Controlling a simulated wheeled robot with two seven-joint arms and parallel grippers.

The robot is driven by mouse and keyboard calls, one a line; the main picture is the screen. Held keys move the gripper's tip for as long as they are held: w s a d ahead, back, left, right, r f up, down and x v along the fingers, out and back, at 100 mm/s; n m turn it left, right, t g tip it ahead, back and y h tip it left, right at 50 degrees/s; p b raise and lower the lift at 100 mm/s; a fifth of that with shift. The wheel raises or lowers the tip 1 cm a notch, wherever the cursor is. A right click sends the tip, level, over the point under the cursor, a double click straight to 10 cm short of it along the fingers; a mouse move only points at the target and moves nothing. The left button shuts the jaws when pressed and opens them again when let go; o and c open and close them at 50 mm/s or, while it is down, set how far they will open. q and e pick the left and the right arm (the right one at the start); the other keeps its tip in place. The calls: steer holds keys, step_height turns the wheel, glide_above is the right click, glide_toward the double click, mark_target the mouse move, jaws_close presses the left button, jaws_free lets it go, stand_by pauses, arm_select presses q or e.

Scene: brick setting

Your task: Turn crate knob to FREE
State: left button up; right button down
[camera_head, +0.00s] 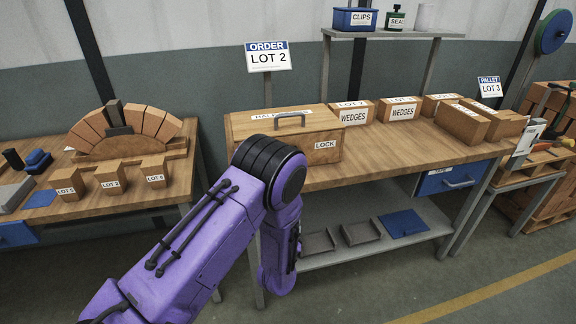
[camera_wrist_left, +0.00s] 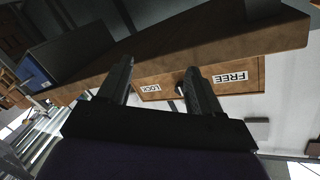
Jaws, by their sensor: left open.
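The wooden crate (camera_head: 240,128) with a top handle stands on the long bench; a LOCK label (camera_head: 325,145) shows on its front. My left arm hides much of that front and my left gripper in the head view. The left wrist view shows the crate front upside down, with the LOCK label (camera_wrist_left: 152,88) and the FREE label (camera_wrist_left: 230,77). A small knob (camera_wrist_left: 180,89) lies between the labels, partly hidden by one finger; its pointing direction cannot be told. My left gripper (camera_wrist_left: 158,66) is open, its fingers toward the crate front. My right gripper is out of view.
Boxes of wedges (camera_head: 357,112) stand right of the crate on the bench (camera_head: 400,157). A lower shelf (camera_head: 345,253) holds trays. A blue drawer (camera_head: 448,180) is under the bench at right. Another bench (camera_head: 160,193) with a brick arch stands at left.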

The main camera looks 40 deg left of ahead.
arm_select(q)
steer(key=w+a+r+m+t+y, duration=0.25)
steer(key=w+r, duration=0.35)
steer(key=r, duration=0.4)
steer(key=shift+n+t+y, duration=0.35)
steer(key=shift+n+y, duration=0.1)
steer(key=x, duration=0.3)
steer(key=p+x, duration=0.1)
steer(key=x, duration=0.6)
steer(key=shift+w+d+r, duration=0.1)
steer(key=shift+w+d, duration=0.15)
steer(key=shift+d, duration=0.15)
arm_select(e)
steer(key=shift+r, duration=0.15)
arm_select(q)
steer(key=c, duration=1)
steer(key=shift+c, duration=0.2)
